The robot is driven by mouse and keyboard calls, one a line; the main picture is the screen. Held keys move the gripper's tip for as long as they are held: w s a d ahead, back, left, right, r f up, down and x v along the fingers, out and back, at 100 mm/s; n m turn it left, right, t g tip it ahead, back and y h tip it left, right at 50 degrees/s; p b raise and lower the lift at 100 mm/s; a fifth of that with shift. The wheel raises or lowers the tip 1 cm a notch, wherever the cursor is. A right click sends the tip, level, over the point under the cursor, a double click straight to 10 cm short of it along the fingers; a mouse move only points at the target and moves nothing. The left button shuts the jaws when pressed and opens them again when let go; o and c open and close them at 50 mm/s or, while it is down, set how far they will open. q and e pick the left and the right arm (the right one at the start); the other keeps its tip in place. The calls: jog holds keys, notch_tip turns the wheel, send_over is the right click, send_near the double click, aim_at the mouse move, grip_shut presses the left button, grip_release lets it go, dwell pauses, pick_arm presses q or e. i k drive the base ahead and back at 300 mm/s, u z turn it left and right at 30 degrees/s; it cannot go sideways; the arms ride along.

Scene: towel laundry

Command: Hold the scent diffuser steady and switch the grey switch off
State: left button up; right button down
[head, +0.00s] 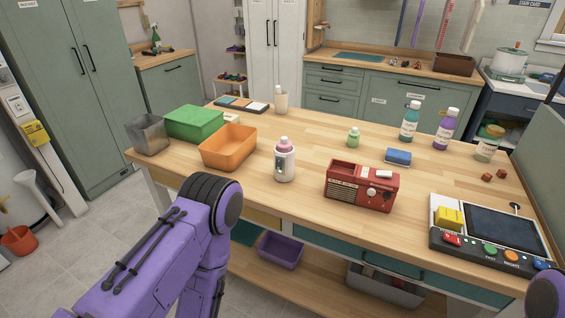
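A white bottle-shaped device with a pink top (284,161) stands upright near the front middle of the wooden table; it looks like the scent diffuser. A small dark grey patch (278,166) on its front may be the grey switch; it is too small to tell its position. My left arm comes in from the lower left, in front of the table, with no gripper fingers visible. Only a bit of my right arm shows at the lower right corner. Neither gripper touches the device.
An orange bin (228,148) stands left of the device and a red radio (361,187) to its right. A green box (194,122), grey bin (148,135) and control panel (490,236) are farther out. Bottles (410,122) stand behind. The table around the device is clear.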

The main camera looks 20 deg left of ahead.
aim_at(279, 161)
jog(key=u, duration=2)
jog(key=i, duration=1.2)
jog(key=z, duration=2.1)
